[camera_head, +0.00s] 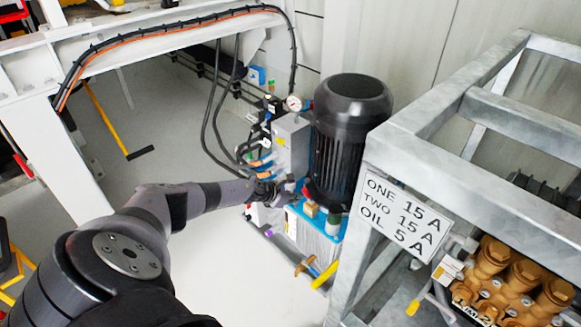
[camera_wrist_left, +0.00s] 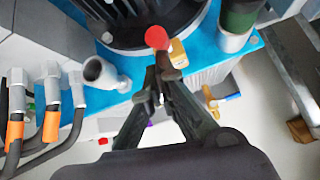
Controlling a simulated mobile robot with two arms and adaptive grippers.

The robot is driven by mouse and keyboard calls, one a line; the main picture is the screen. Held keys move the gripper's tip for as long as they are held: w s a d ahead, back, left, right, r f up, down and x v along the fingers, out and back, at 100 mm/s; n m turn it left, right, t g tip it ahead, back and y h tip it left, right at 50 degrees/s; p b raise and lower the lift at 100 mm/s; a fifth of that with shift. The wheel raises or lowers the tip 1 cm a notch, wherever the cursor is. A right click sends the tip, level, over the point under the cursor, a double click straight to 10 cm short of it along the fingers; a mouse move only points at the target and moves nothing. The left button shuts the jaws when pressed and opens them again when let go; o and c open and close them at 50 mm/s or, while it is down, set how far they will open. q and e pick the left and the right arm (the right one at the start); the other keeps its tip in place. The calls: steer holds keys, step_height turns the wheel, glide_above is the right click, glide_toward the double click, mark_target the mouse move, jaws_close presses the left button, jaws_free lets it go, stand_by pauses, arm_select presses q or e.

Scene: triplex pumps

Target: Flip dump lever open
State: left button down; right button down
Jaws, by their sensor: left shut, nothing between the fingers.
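My left gripper (camera_head: 291,189) reaches the blue-topped hydraulic unit (camera_head: 329,226), at the foot of its black motor (camera_head: 345,135). In the left wrist view its fingers (camera_wrist_left: 160,73) are shut and empty. A red round knob (camera_wrist_left: 157,38) shows just beyond the fingertips, beside a brass-coloured fitting (camera_wrist_left: 178,54); I cannot tell whether the fingers touch the knob. The knob also shows in the head view (camera_head: 305,192). No part is marked as the dump lever, so I cannot tell for sure which one it is. My right gripper is not in view.
Hoses with orange sleeves (camera_wrist_left: 51,126) stand left of the gripper. A pale spout-like fitting (camera_wrist_left: 103,73) and a green cylinder (camera_wrist_left: 238,17) rise from the blue top. A grey metal frame (camera_head: 370,190) with a labelled sign (camera_head: 402,215) stands close on the right.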

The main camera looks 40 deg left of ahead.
arm_select(q)
steer(key=w+r, duration=0.1)
steer(key=w, duration=0.1)
steer(key=w+r, duration=0.1)
steer(key=shift+w+d+r, duration=0.15)
steer(key=shift+w+r, duration=0.15)
steer(key=shift+w, duration=0.05)
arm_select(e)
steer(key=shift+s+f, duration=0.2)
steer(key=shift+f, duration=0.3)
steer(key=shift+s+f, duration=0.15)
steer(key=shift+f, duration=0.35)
arm_select(q)
steer(key=shift+r, duration=0.1)
steer(key=shift+w+r, duration=0.1)
steer(key=shift+w, duration=0.05)
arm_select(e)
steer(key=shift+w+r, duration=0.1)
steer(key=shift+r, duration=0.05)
arm_select(q)
steer(key=shift+r, duration=0.15)
steer(key=v, duration=1.2)
steer(key=shift+s+f, duration=0.25)
steer(key=shift+f, duration=0.15)
